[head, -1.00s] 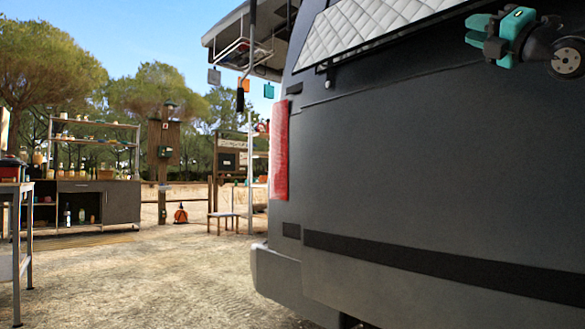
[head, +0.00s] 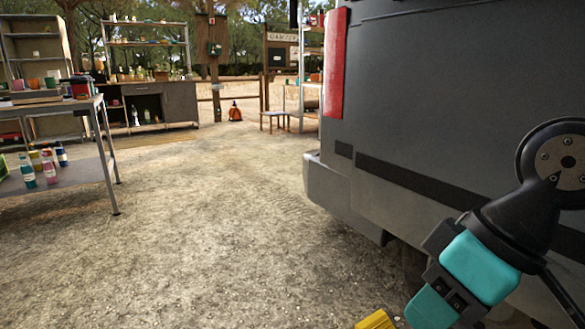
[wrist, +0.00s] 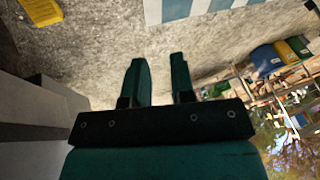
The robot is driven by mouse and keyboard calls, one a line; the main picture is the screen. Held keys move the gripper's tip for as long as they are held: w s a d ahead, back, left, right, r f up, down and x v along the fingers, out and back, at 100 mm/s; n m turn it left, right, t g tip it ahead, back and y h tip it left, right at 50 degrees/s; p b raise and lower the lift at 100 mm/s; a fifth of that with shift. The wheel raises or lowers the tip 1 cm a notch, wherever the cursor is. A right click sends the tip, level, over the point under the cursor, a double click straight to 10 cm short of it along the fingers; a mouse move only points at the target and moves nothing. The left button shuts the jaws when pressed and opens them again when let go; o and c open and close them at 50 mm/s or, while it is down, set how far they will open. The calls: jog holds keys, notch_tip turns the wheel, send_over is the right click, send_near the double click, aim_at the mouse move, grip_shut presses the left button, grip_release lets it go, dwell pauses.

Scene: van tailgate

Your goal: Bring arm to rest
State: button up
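My gripper (wrist: 158,80) shows in the wrist view with its two dark green fingers apart and bare ground visible between them. It is open and empty. In the head view my arm's black wrist and teal gripper body (head: 480,268) hang at the lower right, in front of the van (head: 450,110); the fingertips are not clear there. The gripper points down and to the left in that view.
The grey van fills the right side, close to my arm. A yellow object (head: 377,319) is cut off at the bottom edge. A metal table (head: 92,108) with bottles stands left. Bins, including a blue one (wrist: 265,58), show in the wrist view. Open ground lies between.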

jog(key=s+g+p, duration=0.1)
jog(key=s, duration=0.4)
notch_tip(320, 180, up, 37)
jog(key=w+p, duration=0.1)
jog(key=p, duration=3.6)
jog(key=shift+d+f+m+h, duration=0.2)
jog(key=shift+m+h, duration=0.1)
jog(key=shift+m, duration=0.1)
